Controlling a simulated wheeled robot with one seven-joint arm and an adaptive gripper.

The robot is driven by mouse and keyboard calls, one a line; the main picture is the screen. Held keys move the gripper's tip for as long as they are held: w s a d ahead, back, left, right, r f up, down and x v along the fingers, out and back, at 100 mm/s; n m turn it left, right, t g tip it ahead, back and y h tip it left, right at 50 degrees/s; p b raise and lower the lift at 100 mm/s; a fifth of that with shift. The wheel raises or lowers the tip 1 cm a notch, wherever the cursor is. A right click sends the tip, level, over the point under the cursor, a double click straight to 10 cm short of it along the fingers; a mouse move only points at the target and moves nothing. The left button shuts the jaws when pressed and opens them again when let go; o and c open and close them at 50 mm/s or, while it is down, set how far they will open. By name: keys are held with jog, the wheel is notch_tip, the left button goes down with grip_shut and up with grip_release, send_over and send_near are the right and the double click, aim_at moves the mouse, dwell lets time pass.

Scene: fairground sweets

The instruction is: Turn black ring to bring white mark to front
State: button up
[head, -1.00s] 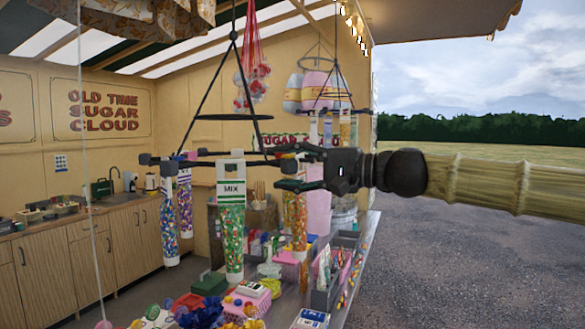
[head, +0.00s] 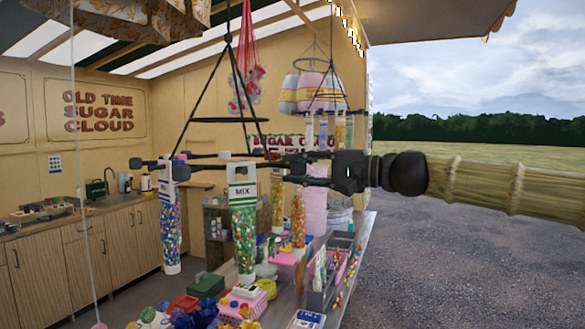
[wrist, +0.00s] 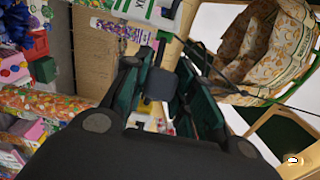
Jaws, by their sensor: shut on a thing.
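The black ring (head: 207,183) hangs level from a black frame, with candy tubes below it. A tube marked MIX (head: 243,225) hangs at its front and a multicoloured tube (head: 170,235) at its left. Other tubes hang behind. My gripper (head: 290,172) reaches in from the right at ring height. In the wrist view, my gripper (wrist: 160,92) is shut on a small dark block (wrist: 160,84) that sits between its fingers. It looks like a part of the ring. The MIX tube also shows at the top of the wrist view (wrist: 145,10). I cannot make out the white mark.
Below the ring is a counter crowded with sweets, including a pink basket (head: 246,302) and a grey divided tray (head: 318,298). A second hanging ring (head: 325,110) with tubes is behind. Open ground (head: 470,230) lies to the right.

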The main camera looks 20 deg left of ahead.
jog(key=shift+w+d+p, duration=0.2)
jog(key=shift+w, duration=0.65)
jog(key=shift+w+d+p, duration=0.15)
jog(key=shift+w+d, duration=0.1)
jog(key=shift+w, duration=0.55)
jog(key=shift+w+d+p, duration=0.2)
jog(key=shift+w, duration=0.65)
jog(key=shift+w+a+p, duration=0.15)
jog(key=shift+w+p, duration=1.35)
jog(key=shift+w, duration=3.05)
jog(key=shift+w+a+p, duration=0.35)
jog(key=shift+w+p, duration=0.1)
jog(key=shift+w, duration=0.45)
jog(key=shift+w+a+p, duration=0.3)
jog(key=shift+w+p, duration=0.2)
jog(key=shift+w, duration=0.45)
jog(key=shift+w+a+p, duration=0.35)
jog(key=shift+w+p, duration=0.1)
jog(key=shift+w, duration=0.45)
jog(key=o, duration=0.8)
